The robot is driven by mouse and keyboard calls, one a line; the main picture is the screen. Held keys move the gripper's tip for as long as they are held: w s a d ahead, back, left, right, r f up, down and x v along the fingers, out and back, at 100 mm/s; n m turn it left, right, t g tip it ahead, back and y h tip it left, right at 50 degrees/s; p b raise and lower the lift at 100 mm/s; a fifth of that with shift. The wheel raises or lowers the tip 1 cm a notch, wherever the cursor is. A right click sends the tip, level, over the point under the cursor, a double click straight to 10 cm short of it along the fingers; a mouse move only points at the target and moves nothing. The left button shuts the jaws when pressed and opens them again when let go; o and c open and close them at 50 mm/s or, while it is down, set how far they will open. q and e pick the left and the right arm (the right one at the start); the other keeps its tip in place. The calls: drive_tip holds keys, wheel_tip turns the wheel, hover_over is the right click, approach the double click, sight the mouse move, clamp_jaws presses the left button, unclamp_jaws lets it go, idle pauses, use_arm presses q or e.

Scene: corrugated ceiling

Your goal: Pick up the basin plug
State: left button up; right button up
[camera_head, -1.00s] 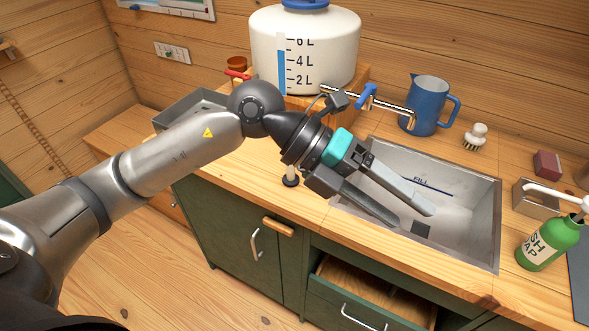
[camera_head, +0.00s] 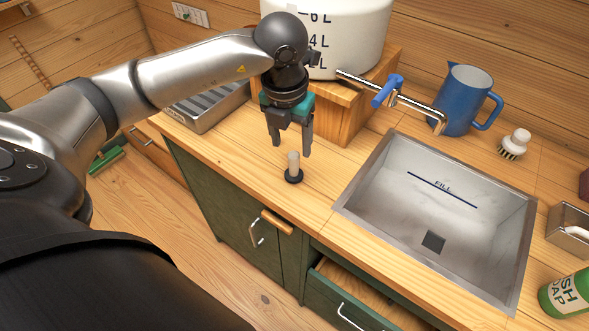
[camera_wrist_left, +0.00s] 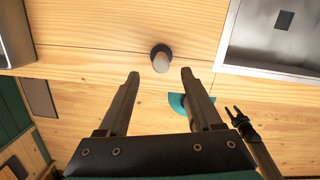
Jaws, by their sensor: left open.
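The basin plug (camera_head: 293,170) stands upright on the wooden counter, left of the sink. It has a dark round base and a pale, cylindrical grip. In the left wrist view the plug (camera_wrist_left: 161,58) lies beyond the fingertips, roughly centred between them. My left gripper (camera_head: 291,150) points down, open and empty, just above and behind the plug. In the wrist view its two fingers (camera_wrist_left: 160,75) are spread wide with nothing between them.
The metal sink (camera_head: 390,160) is right of the plug. The water tank's wooden stand (camera_head: 341,118) and tap (camera_head: 400,100) are behind. A ribbed metal tray (camera_head: 208,108) is at left. A blue jug (camera_head: 462,100) stands behind the sink. An open drawer (camera_head: 365,300) is below.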

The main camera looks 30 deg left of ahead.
sight(295, 163)
use_arm(q)
drive_tip(key=f, duration=0.2)
drive_tip(key=w+f, duration=0.1)
drive_tip(key=f, duration=0.5)
drive_tip(key=shift+w+f, duration=0.1)
drive_tip(key=shift+w, duration=0.05)
clamp_jaws()
idle(0.3)
